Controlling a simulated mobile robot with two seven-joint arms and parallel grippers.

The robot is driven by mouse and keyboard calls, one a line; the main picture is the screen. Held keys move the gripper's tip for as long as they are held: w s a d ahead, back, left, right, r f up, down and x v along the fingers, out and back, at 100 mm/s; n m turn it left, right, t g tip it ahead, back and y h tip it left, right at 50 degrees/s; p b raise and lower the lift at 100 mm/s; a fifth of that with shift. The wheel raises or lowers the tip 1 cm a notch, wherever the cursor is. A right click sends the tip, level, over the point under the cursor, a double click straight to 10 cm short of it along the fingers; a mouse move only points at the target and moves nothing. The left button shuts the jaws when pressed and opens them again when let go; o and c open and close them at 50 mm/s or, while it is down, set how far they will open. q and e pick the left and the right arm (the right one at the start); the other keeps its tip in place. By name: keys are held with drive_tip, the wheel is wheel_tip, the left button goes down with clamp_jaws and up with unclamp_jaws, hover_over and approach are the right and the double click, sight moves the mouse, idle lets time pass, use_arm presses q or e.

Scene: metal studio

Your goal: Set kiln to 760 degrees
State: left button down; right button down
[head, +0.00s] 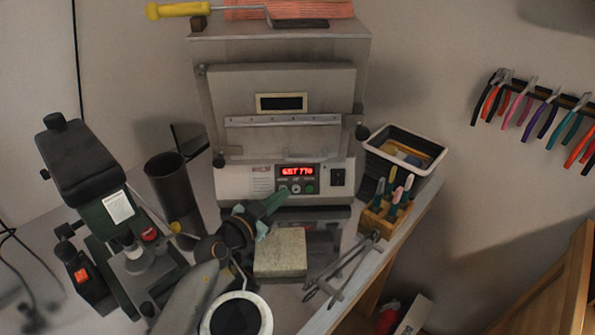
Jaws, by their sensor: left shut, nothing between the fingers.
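The kiln (283,130) is a grey box with a closed front door and a small window, standing on the bench at the back. Its red lit display (297,171) appears to read "SET 770", though the digits are small. Below the display is a row of small buttons (309,189), with a black switch (338,178) to the right. My left gripper (280,195) is shut and empty. Its teal fingertips are at the left end of the button row and partly cover it; I cannot tell whether they touch a button. My right gripper is not in view.
A yellow-handled tool (180,9) lies on top of the kiln. A tan block (280,253), tweezers (342,270) and a wooden tool holder (384,218) are in front. A green machine (90,190) and dark cylinder (172,195) stand left. A bin (402,152) is right.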

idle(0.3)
use_arm(q)
drive_tip(key=shift+s+r+p, duration=0.25)
drive_tip(key=shift+s+p, duration=0.15)
drive_tip(key=shift+s, duration=0.1)
